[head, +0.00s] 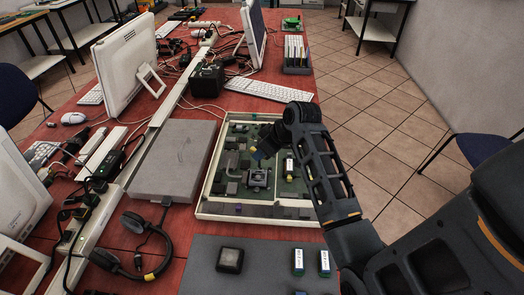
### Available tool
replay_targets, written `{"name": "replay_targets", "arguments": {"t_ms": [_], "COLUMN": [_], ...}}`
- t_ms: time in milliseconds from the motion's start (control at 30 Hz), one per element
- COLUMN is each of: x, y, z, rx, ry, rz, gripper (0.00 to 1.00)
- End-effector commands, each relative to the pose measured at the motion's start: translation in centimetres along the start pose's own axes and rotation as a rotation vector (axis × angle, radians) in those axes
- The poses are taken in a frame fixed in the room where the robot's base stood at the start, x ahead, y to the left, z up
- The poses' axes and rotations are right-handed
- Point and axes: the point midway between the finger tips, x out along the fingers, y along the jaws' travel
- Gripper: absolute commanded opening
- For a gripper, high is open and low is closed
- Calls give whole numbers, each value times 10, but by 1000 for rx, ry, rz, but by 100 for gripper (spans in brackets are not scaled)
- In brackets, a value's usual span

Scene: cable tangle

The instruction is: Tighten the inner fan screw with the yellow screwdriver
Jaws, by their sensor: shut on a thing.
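An open computer case (208,198) lies flat on the red table, with a green circuit board inside. A square grey fan (258,179) sits near the middle of the board. Its screws are too small to make out.
A flat grey box (174,160) lies left of the case. Black headphones (130,262) lie front left. A dark mat (205,270) in front carries a small black block (230,260) and blue-and-white pieces (298,262). A keyboard (257,90) and monitors stand behind.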

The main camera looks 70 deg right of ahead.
Motion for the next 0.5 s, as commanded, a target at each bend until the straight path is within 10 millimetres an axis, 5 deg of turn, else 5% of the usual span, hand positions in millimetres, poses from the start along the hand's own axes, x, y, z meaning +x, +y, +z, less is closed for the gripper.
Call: {"name": "replay_targets", "arguments": {"t_ms": [500], "x": [-1], "y": [-2], "z": [-1], "rx": [134], "ry": [0], "rz": [85], "gripper": [0]}}
